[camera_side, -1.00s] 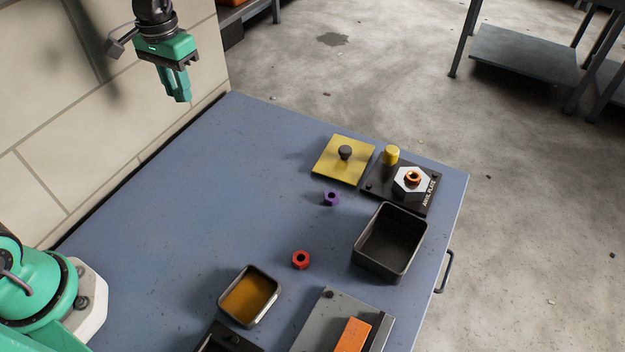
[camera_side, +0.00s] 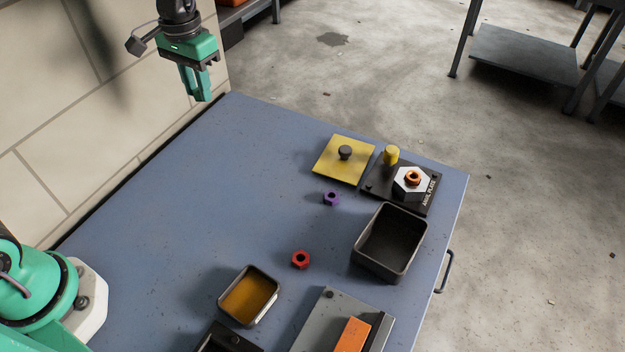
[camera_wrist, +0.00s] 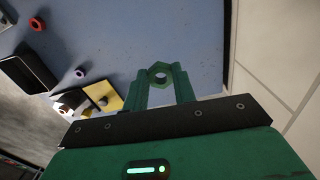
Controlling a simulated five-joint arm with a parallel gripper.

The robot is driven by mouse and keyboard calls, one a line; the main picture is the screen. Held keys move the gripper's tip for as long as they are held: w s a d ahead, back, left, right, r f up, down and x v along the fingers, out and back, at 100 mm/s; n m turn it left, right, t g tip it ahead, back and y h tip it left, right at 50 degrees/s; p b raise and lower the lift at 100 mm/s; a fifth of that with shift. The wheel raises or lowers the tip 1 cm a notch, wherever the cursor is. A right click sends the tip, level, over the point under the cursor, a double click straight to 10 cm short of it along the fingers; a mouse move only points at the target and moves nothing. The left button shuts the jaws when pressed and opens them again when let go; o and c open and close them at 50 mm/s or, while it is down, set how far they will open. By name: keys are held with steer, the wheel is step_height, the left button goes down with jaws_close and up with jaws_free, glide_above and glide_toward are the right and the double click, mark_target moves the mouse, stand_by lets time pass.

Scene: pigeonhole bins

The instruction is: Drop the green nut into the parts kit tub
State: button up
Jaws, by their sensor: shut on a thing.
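My gripper (camera_side: 198,90) is high above the far left edge of the table in the side view. In the wrist view its fingers are shut on a green nut (camera_wrist: 161,67), which sits between the tips. The nut cannot be made out in the side view. A dark, open, empty-looking tub (camera_side: 360,262) stands on the right of the table, well away from my gripper. It also shows at the left of the wrist view (camera_wrist: 44,68). No label on it can be read, so I cannot tell for sure that it is the parts kit tub.
A purple nut (camera_side: 331,198) and a red nut (camera_side: 301,259) lie left of the tub. A shallow tray (camera_side: 226,310) stands in front. The left table is clear.

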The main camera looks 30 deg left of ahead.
steer(key=w+d+f+m, duration=0.1)
steer(key=d+f+m, duration=0.15)
steer(key=d, duration=1.25)
steer(key=w+d+f+m, duration=0.2)
steer(key=d+m, duration=0.1)
steer(key=d, duration=1.2)
steer(key=s+d+f+m, duration=0.1)
steer(key=s+d, duration=0.4)
steer(key=d, duration=0.7)
steer(key=shift+s+f, duration=0.25)
steer(key=shift+f, duration=0.45)
steer(key=shift+f, duration=0.1)
steer(key=shift+f, duration=3.15)
steer(key=o, duration=1.1)
steer(key=shift+c, duration=0.2)
